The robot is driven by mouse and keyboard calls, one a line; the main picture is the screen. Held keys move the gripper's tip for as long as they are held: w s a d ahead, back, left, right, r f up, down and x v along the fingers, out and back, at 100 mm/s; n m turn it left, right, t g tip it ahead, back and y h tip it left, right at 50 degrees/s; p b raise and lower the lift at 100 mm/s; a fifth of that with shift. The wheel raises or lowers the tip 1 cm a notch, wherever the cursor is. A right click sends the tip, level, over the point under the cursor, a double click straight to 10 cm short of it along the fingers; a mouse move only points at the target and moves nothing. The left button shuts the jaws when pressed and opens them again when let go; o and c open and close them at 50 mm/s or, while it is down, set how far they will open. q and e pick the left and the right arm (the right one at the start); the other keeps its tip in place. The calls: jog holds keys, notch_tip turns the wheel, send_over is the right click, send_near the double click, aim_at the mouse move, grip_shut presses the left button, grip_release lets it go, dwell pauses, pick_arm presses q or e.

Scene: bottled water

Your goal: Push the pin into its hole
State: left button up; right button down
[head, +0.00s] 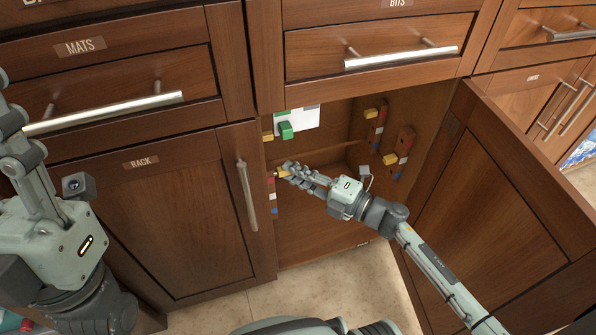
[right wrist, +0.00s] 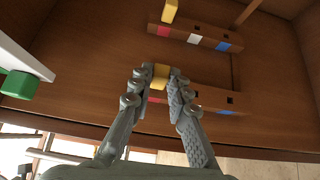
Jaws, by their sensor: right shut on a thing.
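My right gripper (head: 281,172) reaches into the open cabinet and is shut on a yellow pin (head: 283,175) at the left inner side. In the right wrist view the yellow pin (right wrist: 160,74) sits between the fingertips, at the left end of a wooden strip (right wrist: 207,97) with red and blue marks and dark holes. The fingers hide part of this strip, and I cannot tell how deep the pin sits. The strip's marks also show in the head view (head: 272,196). My left gripper (head: 16,128) is at the left edge, outside the cabinet, partly cut off.
Another strip (right wrist: 190,38) carries a yellow pin (right wrist: 170,11). Two strips with yellow pins (head: 371,114) (head: 389,159) are on the right inner wall. A green block (head: 286,130) sits on a white panel.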

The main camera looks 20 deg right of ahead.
jog(key=shift+a, duration=0.45)
jog(key=c, duration=1.4)
grip_release()
jog(key=shift+s, duration=0.1)
jog(key=v, duration=1.1)
jog(key=shift+s+d, duration=0.3)
